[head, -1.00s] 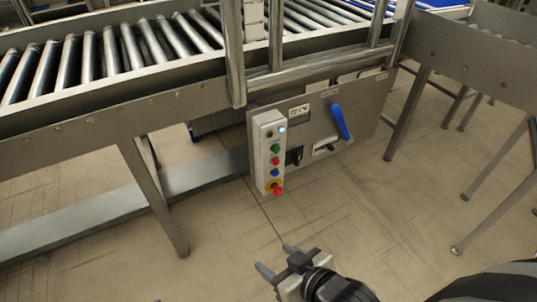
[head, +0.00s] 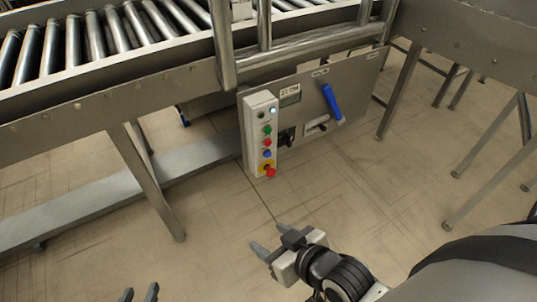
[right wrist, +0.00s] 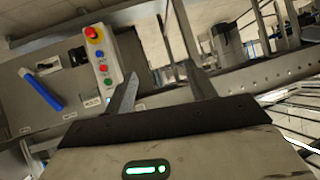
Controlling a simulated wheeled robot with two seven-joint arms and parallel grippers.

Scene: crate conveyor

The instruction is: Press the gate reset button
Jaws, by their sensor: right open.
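A pale control box (head: 260,135) is mounted on the grey panel under the conveyor. It carries a lit white button (head: 273,111), a green button (head: 267,130), a red button (head: 267,142), a blue button (head: 267,154) and a red mushroom knob (head: 270,172) on yellow. Labels are too small to read, so I cannot tell which one is gate reset. In the right wrist view the box (right wrist: 115,56) appears inverted, beyond the left finger. My right gripper (head: 270,240) is open and empty, below and apart from the box. My left gripper (head: 139,293) shows only its separated fingertips.
A blue lever handle (head: 332,102) and a black switch (head: 286,137) sit on the panel right of the box. The roller conveyor (head: 100,45) and its metal guard rail (head: 310,47) are above. Conveyor legs (head: 147,180) stand left. Floor before the box is clear.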

